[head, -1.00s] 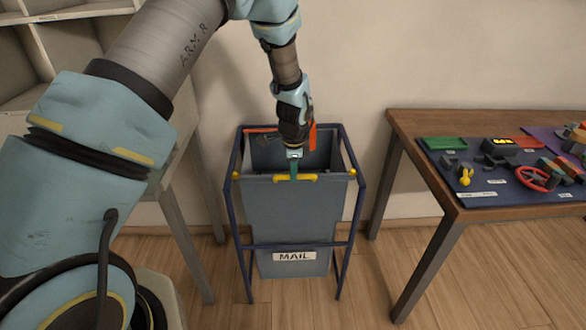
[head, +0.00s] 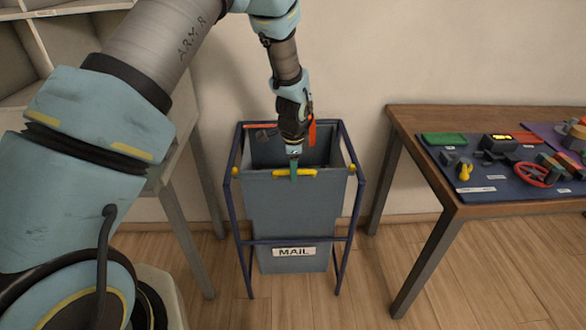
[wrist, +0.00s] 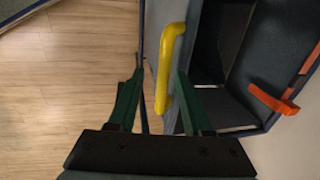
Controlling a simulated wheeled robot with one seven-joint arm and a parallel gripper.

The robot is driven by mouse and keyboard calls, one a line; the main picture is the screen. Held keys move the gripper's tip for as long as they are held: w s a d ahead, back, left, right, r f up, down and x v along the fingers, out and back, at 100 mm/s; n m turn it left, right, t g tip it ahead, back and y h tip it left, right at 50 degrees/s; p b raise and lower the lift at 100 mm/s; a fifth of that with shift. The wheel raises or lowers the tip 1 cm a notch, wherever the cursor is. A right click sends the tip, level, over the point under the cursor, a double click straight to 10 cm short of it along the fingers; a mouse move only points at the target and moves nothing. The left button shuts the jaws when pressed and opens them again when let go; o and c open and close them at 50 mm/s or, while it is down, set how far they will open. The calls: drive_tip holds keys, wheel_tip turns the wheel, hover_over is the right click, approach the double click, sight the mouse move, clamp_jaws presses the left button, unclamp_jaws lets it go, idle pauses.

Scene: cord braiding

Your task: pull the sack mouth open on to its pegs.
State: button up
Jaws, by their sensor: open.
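The grey-blue sack (head: 292,215) hangs in a dark blue frame and carries a MAIL label. A yellow handle (head: 308,173) lies along its front rim; it also shows in the wrist view (wrist: 167,65). Yellow pegs sit at the frame's front left (head: 235,171) and front right (head: 351,169). My gripper (head: 294,174) points down at the front rim. In the wrist view my gripper (wrist: 159,78) is open, its green fingers on either side of the yellow handle. I cannot tell whether either finger touches it. My wrist hides part of the sack mouth.
A wooden table (head: 500,208) with several small items stands on the right. A grey-legged table (head: 180,225) stands left. The floor in front is clear.

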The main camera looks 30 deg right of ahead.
wheel_tip(320, 180, up, 11)
drive_tip(key=s+b, duration=0.2)
drive_tip(key=shift+a+f, duration=0.2)
drive_tip(key=shift+a, duration=0.25)
drive_tip(key=shift+w, duration=0.1)
